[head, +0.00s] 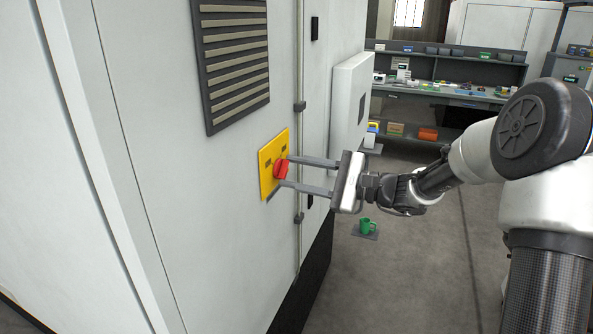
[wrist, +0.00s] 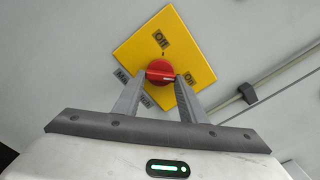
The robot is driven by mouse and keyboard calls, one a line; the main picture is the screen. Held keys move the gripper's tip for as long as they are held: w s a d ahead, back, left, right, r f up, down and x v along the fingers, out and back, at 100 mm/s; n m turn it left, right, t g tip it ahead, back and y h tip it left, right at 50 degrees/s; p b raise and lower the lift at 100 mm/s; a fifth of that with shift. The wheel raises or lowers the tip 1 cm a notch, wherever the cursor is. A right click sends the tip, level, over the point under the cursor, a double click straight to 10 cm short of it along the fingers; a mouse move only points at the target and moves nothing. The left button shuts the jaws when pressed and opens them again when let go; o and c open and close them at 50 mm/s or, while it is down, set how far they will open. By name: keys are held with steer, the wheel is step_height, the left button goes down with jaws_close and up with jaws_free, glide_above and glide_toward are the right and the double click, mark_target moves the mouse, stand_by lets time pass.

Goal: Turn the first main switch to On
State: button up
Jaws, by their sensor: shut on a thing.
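The main switch is a red rotary knob (head: 281,170) on a yellow plate (head: 267,158) on the pale cabinet's side. In the wrist view the knob (wrist: 160,71) is at the centre of the tilted plate (wrist: 150,40), with "Off" above it and "On" to its right. A pale mark low on the knob points roughly right, toward the On side. My gripper (head: 284,172) reaches in from the right, one finger on each side of the knob, shut on it. In the wrist view the fingertips (wrist: 161,77) flank the knob and partly cover its sides.
A louvred vent (head: 233,60) is above the plate. A conduit (head: 300,100) and a protruding white box (head: 350,95) are right of it on the cabinet. A workbench (head: 440,92) stands at the back.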

steer(key=o, duration=1.1)
steer(key=shift+c, duration=0.2)
steer(key=shift+d, duration=0.1)
steer(key=v, duration=1.7)
steer(key=shift+b, duration=0.3)
steer(key=shift+s, duration=0.15)
